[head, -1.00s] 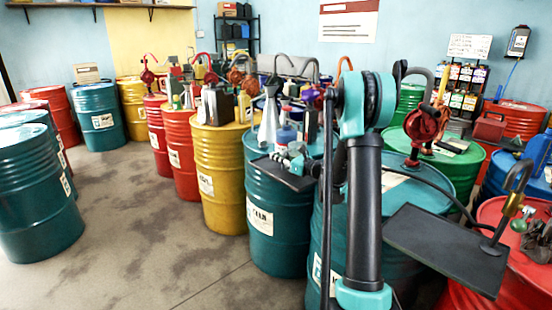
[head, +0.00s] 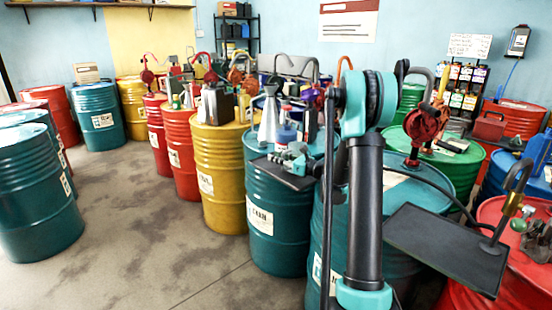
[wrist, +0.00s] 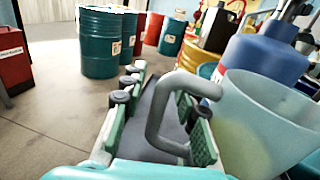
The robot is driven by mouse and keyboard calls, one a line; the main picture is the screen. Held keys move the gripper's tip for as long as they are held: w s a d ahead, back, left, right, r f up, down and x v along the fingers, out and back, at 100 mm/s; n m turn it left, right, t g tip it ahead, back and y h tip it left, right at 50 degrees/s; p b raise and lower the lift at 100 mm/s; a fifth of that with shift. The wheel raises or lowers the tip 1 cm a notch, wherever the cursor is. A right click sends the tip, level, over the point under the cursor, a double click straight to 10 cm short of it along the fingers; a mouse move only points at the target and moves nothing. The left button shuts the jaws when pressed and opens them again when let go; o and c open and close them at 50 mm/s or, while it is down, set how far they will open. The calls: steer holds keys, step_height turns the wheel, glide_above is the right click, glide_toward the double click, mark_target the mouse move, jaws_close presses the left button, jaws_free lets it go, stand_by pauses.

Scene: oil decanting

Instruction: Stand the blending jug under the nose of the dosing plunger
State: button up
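In the wrist view, the translucent pale jug (wrist: 262,122) stands at the right with its grey looped handle (wrist: 154,122) towards me. My gripper (wrist: 160,100) is open, one finger on each side of the handle's outer bar. I see no clear contact. In the head view my gripper (head: 292,160) is low over a small dark tray (head: 290,181) by a teal drum; the jug is mostly hidden there.
The large dark plate (head: 440,245) is bare. A blue bottle (wrist: 262,62) stands close behind the jug. A metal funnel-shaped can (head: 268,120) and other bottles crowd the drum top. A red hand pump (head: 425,125) stands to the right.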

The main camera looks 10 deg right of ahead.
steer(key=v, duration=1.1)
steer(key=s+a+f+n+g+h, duration=0.2)
steer(key=s+a+f+n+g, duration=0.15)
steer(key=s+n, duration=0.3)
steer(key=s+a+f+n+g+h, duration=0.25)
steer(key=s+a+n, duration=0.2)
steer(key=s, duration=0.35)
steer(key=s+d+f+n+g+h, duration=0.1)
steer(key=s+d+f+n+h, duration=0.3)
steer(key=s+n, duration=0.3)
steer(key=s+d+f+n+g+h, duration=0.1)
steer(key=s+d+f+n+h, duration=0.3)
steer(key=s+n, duration=0.4)
steer(key=s, duration=0.4)
steer(key=shift+s+f+h, duration=0.35)
steer(key=shift+s, duration=0.05)
